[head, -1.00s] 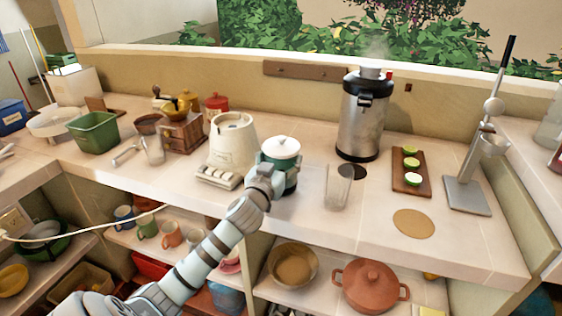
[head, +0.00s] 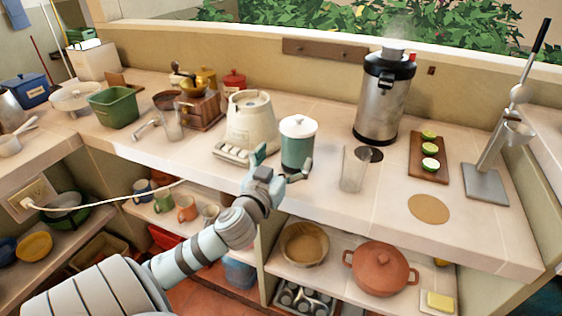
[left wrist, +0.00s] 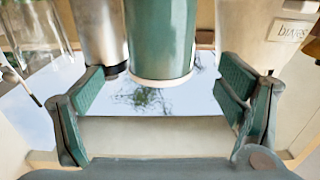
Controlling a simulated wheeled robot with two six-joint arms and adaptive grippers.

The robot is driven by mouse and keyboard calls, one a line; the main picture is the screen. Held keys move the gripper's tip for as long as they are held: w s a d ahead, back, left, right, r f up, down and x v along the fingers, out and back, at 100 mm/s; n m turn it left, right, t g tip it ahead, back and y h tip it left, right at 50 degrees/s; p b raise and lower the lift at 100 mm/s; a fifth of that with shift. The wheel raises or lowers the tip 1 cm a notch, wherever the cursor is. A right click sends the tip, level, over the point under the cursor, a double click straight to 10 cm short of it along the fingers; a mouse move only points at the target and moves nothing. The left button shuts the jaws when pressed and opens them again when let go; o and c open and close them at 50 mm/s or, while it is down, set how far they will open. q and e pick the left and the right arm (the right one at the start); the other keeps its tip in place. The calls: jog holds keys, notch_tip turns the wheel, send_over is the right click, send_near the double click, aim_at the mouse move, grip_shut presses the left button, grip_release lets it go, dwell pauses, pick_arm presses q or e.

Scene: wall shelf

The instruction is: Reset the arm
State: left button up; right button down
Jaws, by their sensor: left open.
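My left gripper (head: 282,164) is open and empty in front of the counter's edge, with its fingers spread toward a green canister (head: 297,154) with a white lid. The canister stands upright on the counter (head: 385,205), a short way beyond the fingertips. In the left wrist view the open gripper (left wrist: 163,88) shows a finger at each side. The green canister (left wrist: 160,38) shows there beyond the gap between them, apart from both pads. My right gripper is not in view.
A cream blender base (head: 250,122) stands left of the canister and a clear glass (head: 355,170) right of it. A steaming metal urn (head: 383,105) is behind. Below the counter, a shelf holds a brown bowl (head: 305,243) and a red pot (head: 380,267).

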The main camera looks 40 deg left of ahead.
pick_arm(q)
jog(key=shift+v, duration=1.1)
